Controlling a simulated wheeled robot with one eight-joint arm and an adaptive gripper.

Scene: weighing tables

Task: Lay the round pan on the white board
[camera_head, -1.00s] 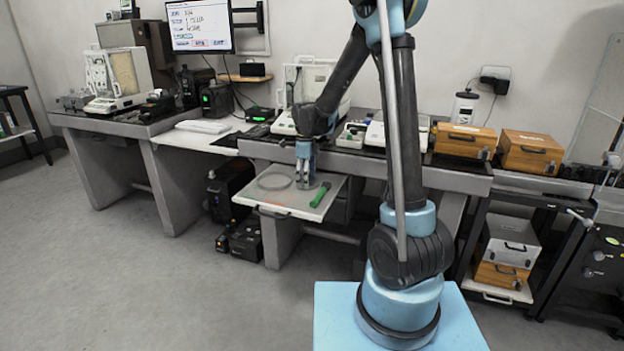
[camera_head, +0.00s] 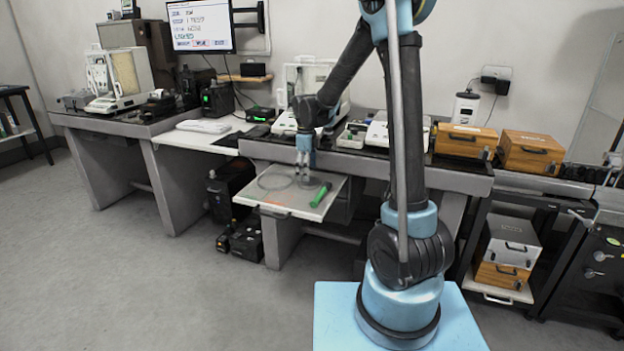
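The white board (camera_head: 285,205) is a pale flat panel jutting from the front of the middle bench. A thin grey round outline (camera_head: 274,182) lies on its left part; I cannot tell whether it is a pan or a marking. A small greyish round shape (camera_head: 310,184) shows on the board just below my gripper, perhaps the round pan, too small to be sure. My gripper (camera_head: 302,177) points down over the back middle of the board. Its two fingers look apart with a gap between them, and I see nothing held.
A green-handled tool (camera_head: 320,195) lies on the board's right side. White balances (camera_head: 385,132) stand on the bench behind, and wooden boxes (camera_head: 465,141) stand to the right. A black box (camera_head: 246,241) is on the floor left of the board. The floor in front is clear.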

